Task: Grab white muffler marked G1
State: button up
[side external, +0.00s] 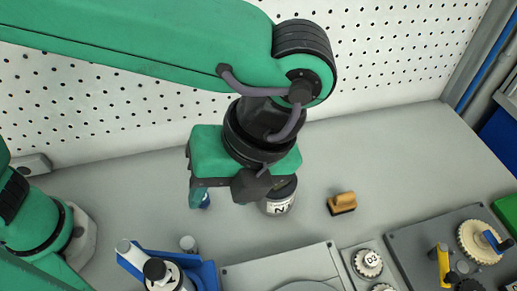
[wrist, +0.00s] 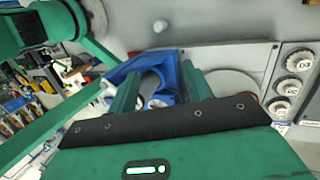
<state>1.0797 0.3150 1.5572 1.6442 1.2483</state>
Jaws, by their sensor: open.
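I cannot read a G1 mark in either view, so I cannot tell which piece is the white muffler. A small pale cylinder (side external: 188,243) stands alone on the table in the side view, and a small pale round piece (wrist: 160,26) shows at the top of the wrist view. A blue holder (side external: 207,273) at the bottom of the side view bears pale and dark cylindrical parts. It also shows beyond my fingers in the wrist view (wrist: 172,62). My gripper (wrist: 162,72) is open, with its green fingers apart and nothing seen held. My gripper body hides part of the table.
A white-banded cylinder with dark lettering (side external: 277,205) is partly hidden by my gripper. An orange-and-black block (side external: 341,203) lies right of it. A grey plate (side external: 250,272), a D3 gear (side external: 368,262) and a crank panel (side external: 425,235) fill the front right. Pegboard stands behind.

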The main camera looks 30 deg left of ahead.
dwell(0.3)
jog(key=n+t+h, duration=0.2)
jog(key=n+h, duration=0.2)
jog(key=n, duration=1.5)
send_near(187, 241)
jog(key=shift+s, duration=0.1)
jog(key=shift+f, duration=0.15)
jog(key=shift+f, duration=3.3)
jog(key=shift+f, duration=0.15)
jog(key=shift+d+f, duration=0.1)
jog(key=shift+f, duration=2.35)
